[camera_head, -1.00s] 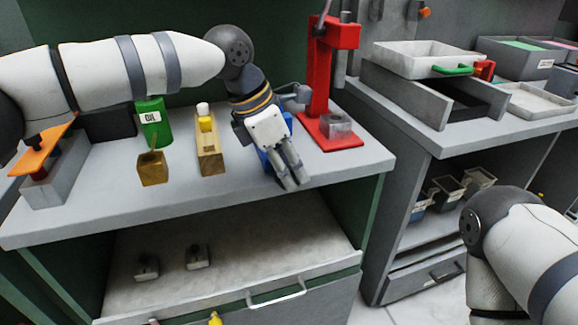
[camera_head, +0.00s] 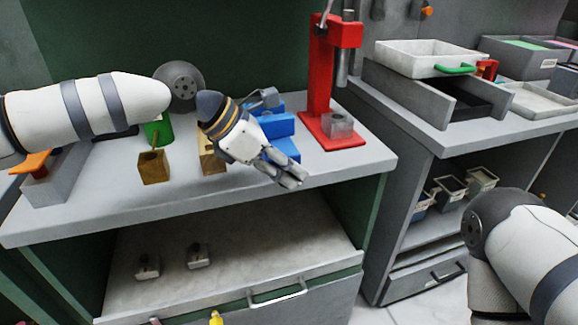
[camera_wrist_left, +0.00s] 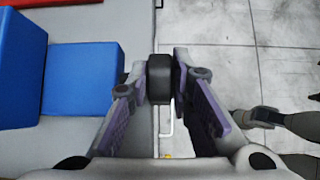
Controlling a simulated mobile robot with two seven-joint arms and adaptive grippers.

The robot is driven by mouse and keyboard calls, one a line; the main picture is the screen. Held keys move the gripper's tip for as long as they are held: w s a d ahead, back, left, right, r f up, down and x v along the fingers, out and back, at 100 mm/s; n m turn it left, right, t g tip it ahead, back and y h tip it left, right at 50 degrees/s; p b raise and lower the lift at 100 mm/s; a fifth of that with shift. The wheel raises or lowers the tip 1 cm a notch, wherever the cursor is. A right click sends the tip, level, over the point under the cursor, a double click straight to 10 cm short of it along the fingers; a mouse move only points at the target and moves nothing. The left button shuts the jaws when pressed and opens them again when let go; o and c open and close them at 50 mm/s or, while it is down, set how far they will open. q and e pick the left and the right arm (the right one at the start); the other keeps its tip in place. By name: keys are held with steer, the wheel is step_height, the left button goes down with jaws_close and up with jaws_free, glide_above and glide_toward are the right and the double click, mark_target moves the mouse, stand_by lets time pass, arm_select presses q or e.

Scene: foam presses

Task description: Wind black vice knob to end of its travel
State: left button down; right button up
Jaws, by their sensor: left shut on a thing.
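The blue vice (camera_head: 277,126) stands on the workbench, left of the red press, and is partly covered by my left arm. It also shows at the left of the left wrist view (camera_wrist_left: 82,78). My left gripper (camera_head: 291,179) is at the bench's front edge, tilted down to the right. In the left wrist view the black knob (camera_wrist_left: 159,80) sits between the fingertips, and the gripper is shut on it. In the head view the fingers hide the knob. My right gripper is out of view; only part of that arm shows at lower right.
The red press (camera_head: 321,95) stands close to the right of the vice. A wooden block (camera_head: 212,163), a brass-coloured box (camera_head: 153,167) and a green can (camera_head: 158,131) are to the left. An open drawer (camera_head: 245,260) lies below the bench edge.

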arm_select(q)
steer(key=shift+a+f+t+h+b, duration=0.15)
steer(key=shift+f+t+h+b, duration=0.2)
steer(key=shift+h+b, duration=0.45)
steer(key=shift+s+a+r+h+b, duration=0.15)
steer(key=shift+h+b, duration=0.3)
steer(key=shift+h, duration=0.25)
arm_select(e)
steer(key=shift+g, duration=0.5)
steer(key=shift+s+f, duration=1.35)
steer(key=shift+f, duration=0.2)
arm_select(q)
steer(key=shift+r, duration=0.1)
steer(key=c, duration=1.7)
jaws_free()
steer(key=v, duration=1.2)
steer(key=shift+s, duration=0.1)
